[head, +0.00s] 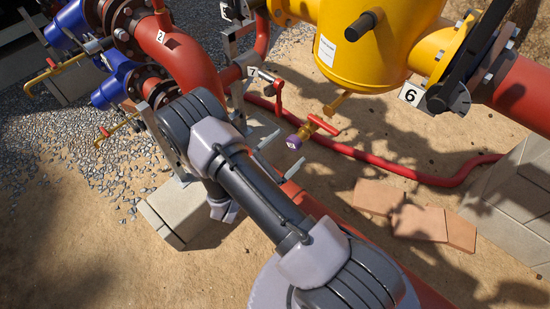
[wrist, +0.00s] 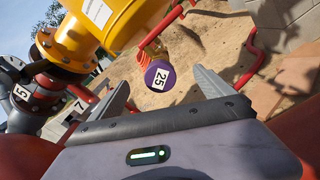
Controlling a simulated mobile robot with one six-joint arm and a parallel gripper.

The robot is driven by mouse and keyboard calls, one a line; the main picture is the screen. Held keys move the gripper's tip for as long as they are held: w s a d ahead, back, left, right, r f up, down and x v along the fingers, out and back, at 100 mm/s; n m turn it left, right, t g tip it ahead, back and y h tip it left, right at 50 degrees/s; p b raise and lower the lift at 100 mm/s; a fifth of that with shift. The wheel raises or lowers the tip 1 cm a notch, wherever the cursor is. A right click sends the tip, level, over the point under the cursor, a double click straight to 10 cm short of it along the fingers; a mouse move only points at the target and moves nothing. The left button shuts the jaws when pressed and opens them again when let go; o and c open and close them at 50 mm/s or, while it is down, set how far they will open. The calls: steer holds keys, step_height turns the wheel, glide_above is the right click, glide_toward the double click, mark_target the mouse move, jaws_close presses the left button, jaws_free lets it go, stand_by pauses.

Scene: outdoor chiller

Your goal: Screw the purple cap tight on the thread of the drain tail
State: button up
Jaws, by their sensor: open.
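The purple cap (head: 293,142) sits at the end of the brass drain tail (head: 305,131), below the yellow vessel. In the wrist view the cap (wrist: 152,70) faces me with a white label reading 25 and hides the thread behind it. My gripper (head: 279,153) is open, its fingers pointing toward the cap. In the wrist view the cap appears between the two fingertips, with visible room on both sides. The fingers are not closed on it. I cannot tell how far the cap is turned on the thread.
A red valve lever (head: 324,124) stands close behind the cap. The yellow vessel (head: 365,45) hangs above. A red hose (head: 375,160) runs along the sandy ground. Flat terracotta slabs (head: 420,222) lie to the right. A large red pipe (head: 190,55) and blue valves stand at left.

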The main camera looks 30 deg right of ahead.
steer(key=v, duration=1)
steer(key=shift+s, duration=0.1)
